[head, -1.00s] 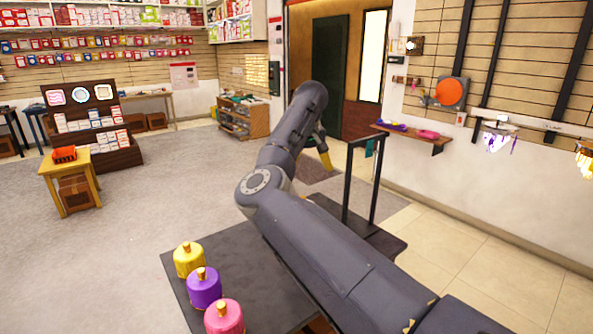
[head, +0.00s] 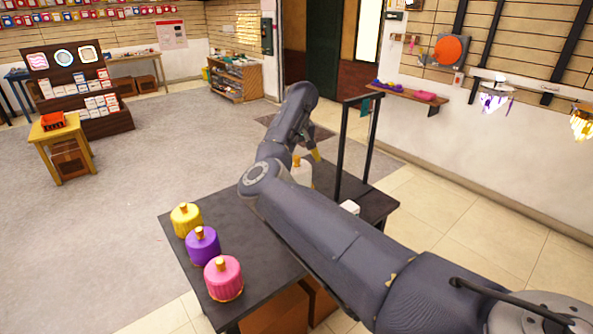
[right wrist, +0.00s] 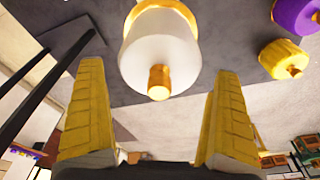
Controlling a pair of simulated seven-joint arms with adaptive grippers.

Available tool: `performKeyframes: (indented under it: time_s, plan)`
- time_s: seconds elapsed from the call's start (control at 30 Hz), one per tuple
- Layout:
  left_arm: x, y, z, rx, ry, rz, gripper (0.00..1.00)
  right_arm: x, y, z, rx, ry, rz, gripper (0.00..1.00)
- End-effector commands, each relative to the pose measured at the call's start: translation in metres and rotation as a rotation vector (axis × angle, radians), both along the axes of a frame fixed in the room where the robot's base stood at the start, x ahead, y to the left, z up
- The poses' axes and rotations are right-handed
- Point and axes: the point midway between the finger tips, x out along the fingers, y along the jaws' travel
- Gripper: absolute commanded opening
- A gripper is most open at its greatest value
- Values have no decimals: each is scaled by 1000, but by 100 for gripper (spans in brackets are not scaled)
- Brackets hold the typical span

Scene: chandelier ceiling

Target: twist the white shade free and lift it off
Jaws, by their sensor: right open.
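The white shade (head: 301,172) stands at the far part of the dark table, partly hidden behind my right arm. It has a gold knob on its end. In the right wrist view the white shade (right wrist: 160,50) shows large, with its gold knob pointing toward the gripper and a gold band at its far end. My right gripper (head: 314,153) is close to the shade. Its two yellow fingers (right wrist: 160,110) are wide apart, one to each side of the knob in the wrist picture, with nothing between them gripped. My left gripper is not in view.
Yellow (head: 185,220), purple (head: 203,246) and pink (head: 223,278) shades stand along the left side of the dark table (head: 262,268). A dark frame (head: 341,150) rises at its far right, with a small white item (head: 349,207) near it. Open floor lies left of the table.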

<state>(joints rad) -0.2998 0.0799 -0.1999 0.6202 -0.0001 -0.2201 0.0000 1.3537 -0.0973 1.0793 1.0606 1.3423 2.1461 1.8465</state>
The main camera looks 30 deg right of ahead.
Motion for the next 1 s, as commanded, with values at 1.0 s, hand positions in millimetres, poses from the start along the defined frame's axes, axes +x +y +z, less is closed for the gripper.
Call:
performKeyframes:
  time_s: [1.0]
  plan:
    - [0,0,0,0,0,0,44,6,-2,-44,0,0,0,83]
